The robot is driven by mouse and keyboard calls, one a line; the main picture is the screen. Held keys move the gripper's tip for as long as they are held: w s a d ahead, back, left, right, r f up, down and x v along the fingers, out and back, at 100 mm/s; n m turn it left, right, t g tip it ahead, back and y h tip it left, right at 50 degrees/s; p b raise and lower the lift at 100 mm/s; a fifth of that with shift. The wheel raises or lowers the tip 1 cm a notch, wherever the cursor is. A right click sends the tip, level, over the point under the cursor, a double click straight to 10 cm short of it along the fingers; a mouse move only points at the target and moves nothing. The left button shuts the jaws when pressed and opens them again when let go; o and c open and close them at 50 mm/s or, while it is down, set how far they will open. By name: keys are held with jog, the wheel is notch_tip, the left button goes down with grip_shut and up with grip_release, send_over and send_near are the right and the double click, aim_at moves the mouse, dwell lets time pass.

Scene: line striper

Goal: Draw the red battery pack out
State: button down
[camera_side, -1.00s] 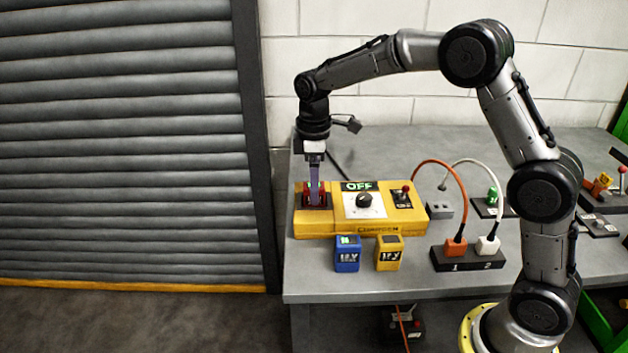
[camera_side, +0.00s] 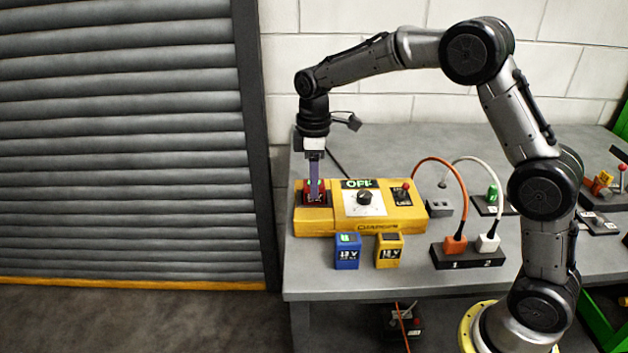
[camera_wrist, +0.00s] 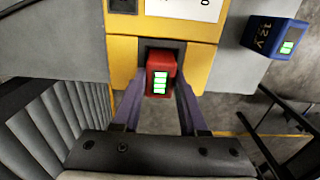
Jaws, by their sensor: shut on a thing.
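The red battery pack (camera_side: 314,190) is at the left end of the yellow striper unit (camera_side: 330,224), over its dark bay. In the wrist view the red pack (camera_wrist: 161,74) shows lit green bars on its top and sits between the two purple-grey fingers. My gripper (camera_side: 314,196) points straight down and is shut on the pack. In the wrist view my gripper's fingers (camera_wrist: 160,95) lie along both sides of the pack. I cannot tell whether the pack's lower end is still inside the bay. The unit's panel reads OFF (camera_side: 358,184) above a black knob.
A blue 12 V pack (camera_side: 347,252) and a yellow pack (camera_side: 389,251) stand in front of the unit. A black socket block (camera_side: 467,258) with orange and white plugs is to the right. The bench's left edge is close to the unit.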

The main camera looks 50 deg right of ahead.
jog(key=shift+r, duration=0.75)
jog(key=shift+r, duration=2.3)
